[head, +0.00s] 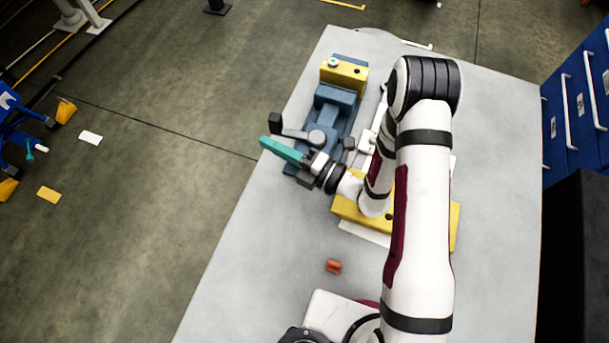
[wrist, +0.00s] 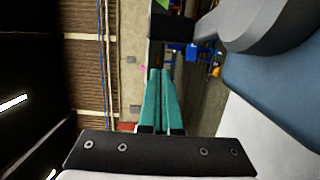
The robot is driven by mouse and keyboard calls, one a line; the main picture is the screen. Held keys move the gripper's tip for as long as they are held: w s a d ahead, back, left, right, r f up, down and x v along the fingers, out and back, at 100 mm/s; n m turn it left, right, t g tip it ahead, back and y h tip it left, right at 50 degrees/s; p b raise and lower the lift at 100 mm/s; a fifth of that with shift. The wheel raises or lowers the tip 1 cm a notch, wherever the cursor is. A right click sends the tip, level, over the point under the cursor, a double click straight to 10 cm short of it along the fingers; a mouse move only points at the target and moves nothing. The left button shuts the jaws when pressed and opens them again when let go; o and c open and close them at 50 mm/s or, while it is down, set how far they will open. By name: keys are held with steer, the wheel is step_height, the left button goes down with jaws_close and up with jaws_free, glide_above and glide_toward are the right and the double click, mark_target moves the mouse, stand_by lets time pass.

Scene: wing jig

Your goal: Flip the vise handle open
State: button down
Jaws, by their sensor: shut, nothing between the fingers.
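The blue vise (head: 335,117) stands on the table. Its grey handle (head: 294,133) reaches out to the left from a round grey pivot and ends in a black knob (head: 276,122). My gripper (head: 265,142) has teal fingers that are shut and empty. They lie just below the handle in the head view and point left, past the table edge. In the wrist view my gripper (wrist: 160,72) points towards the dark knob (wrist: 171,26); the grey handle (wrist: 240,22) runs off to the right above the blue vise body (wrist: 275,90). I cannot tell whether the fingers touch the handle.
A yellow block (head: 344,73) sits at the vise's far end. A longer yellow block (head: 350,213) lies under my arm. A small orange piece (head: 333,266) lies on the grey table (head: 265,235). Blue drawers (head: 575,110) stand at the right. The table's left front is clear.

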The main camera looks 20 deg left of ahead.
steer(key=s+d, duration=0.7)
steer(key=d, duration=0.1)
steer(key=shift+s, duration=0.15)
steer(key=s+d+r+n+g+h, duration=0.2)
steer(key=s+r+n+g, duration=0.3)
steer(key=n, duration=0.5)
steer(key=s+d+r+n+g+h, duration=0.1)
steer(key=s+r+n+g+h, duration=0.3)
steer(key=r+n, duration=0.45)
steer(key=d+n+t+h, duration=0.5)
steer(key=d+n+h, duration=0.5)
steer(key=d+n, duration=0.4)
steer(key=shift+d+f+t, duration=0.3)
steer(key=shift+d+f, duration=0.05)
steer(key=shift+d, duration=0.1)
